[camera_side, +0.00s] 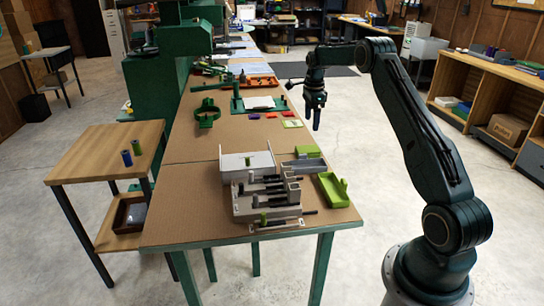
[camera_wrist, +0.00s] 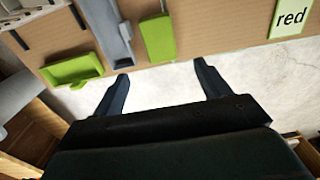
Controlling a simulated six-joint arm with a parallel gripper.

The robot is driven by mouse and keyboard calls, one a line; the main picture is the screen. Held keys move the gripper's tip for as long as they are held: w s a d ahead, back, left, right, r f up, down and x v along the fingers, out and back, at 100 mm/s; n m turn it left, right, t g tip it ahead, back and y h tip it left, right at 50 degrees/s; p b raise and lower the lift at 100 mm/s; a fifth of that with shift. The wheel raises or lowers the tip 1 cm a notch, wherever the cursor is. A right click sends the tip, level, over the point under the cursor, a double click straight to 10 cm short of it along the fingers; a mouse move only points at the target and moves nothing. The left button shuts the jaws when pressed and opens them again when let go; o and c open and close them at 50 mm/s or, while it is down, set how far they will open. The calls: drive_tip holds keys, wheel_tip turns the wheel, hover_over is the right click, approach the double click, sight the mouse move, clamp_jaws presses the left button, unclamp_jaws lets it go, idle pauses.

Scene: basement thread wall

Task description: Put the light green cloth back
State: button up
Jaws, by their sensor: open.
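A flat light green piece (camera_side: 292,124) lies on the brown table top near its right edge. It looks like the cloth, but I cannot tell its material. In the wrist view the light green piece (camera_wrist: 290,18) shows at the top right corner, partly cut off, with the word "red" on it. My gripper (camera_side: 314,122) hangs just beyond the table's right edge, to the right of the piece. In the wrist view my gripper (camera_wrist: 162,88) has its fingers wide apart, with nothing between them but floor below.
A lime green block (camera_side: 307,152), a lime green tray (camera_side: 326,185) and a grey clamp device (camera_side: 265,208) stand nearer the front. Green machinery (camera_side: 150,85) lines the left side.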

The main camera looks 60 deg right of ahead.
drive_tip(key=shift+a+r, duration=0.1)
drive_tip(key=s+a+r+n+t, duration=0.1)
drive_tip(key=s+a+r+n, duration=0.25)
drive_tip(key=a+r, duration=0.4)
drive_tip(key=s+a+r+n+t+h, duration=0.1)
drive_tip(key=s+a+r+n, duration=0.1)
drive_tip(key=a+r+n, duration=0.55)
drive_tip(key=s+a+r+n+t, duration=0.1)
drive_tip(key=s+a+r+n, duration=0.15)
drive_tip(key=a+r, duration=0.45)
drive_tip(key=s+a+f+n+t, duration=0.1)
drive_tip(key=s+a+f+n, duration=0.1)
drive_tip(key=s+a+n, duration=0.4)
drive_tip(key=s+a+f+n+t+y, duration=0.1)
drive_tip(key=s+a+f+n, duration=0.2)
drive_tip(key=s+a+n, duration=0.4)
drive_tip(key=s+a, duration=0.3)
drive_tip(key=s, duration=0.6)
drive_tip(key=shift+a+f+t, duration=0.2)
drive_tip(key=shift+f+t, duration=0.1)
drive_tip(key=shift+w+n, duration=0.1)
drive_tip(key=shift+n, duration=0.15)
